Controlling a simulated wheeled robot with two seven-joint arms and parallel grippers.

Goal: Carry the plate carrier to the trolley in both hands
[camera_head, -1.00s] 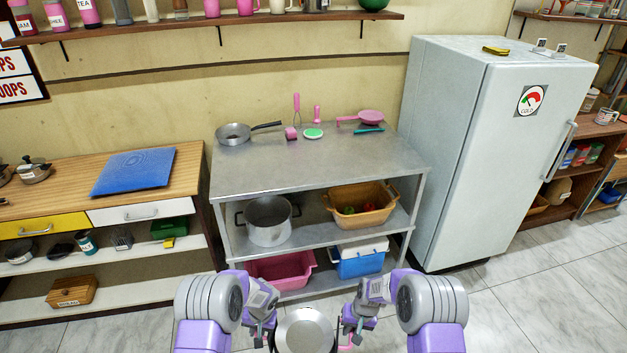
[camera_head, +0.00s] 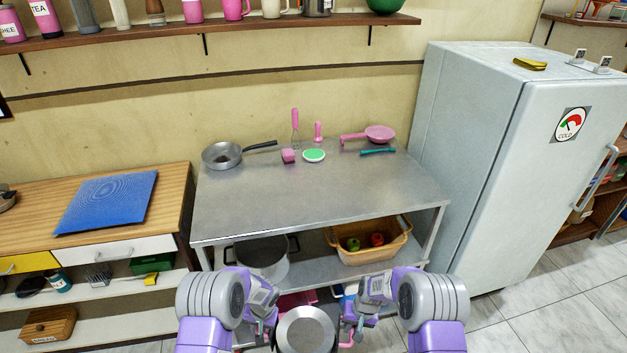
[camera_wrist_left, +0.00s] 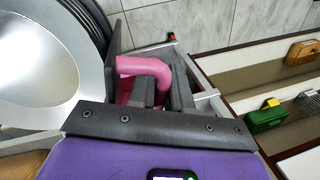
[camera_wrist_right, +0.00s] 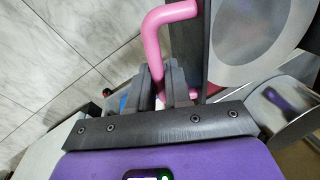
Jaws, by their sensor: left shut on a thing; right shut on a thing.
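The plate carrier (camera_head: 305,330) is at the bottom middle of the head view, with a stack of round plates seen from above and a pink handle on each side. My left gripper (camera_head: 266,332) is shut on its left handle, which shows in the left wrist view (camera_wrist_left: 142,68). My right gripper (camera_head: 347,330) is shut on the right handle, which shows in the right wrist view (camera_wrist_right: 153,40). The carrier's lower part is hidden. The steel shelved unit straight ahead, which I take as the trolley (camera_head: 310,200), has a top with a wide bare middle and front.
A pot (camera_head: 262,258) and a basket (camera_head: 370,250) sit below. A fridge (camera_head: 475,170) stands right, a wooden counter (camera_head: 160,215) left.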

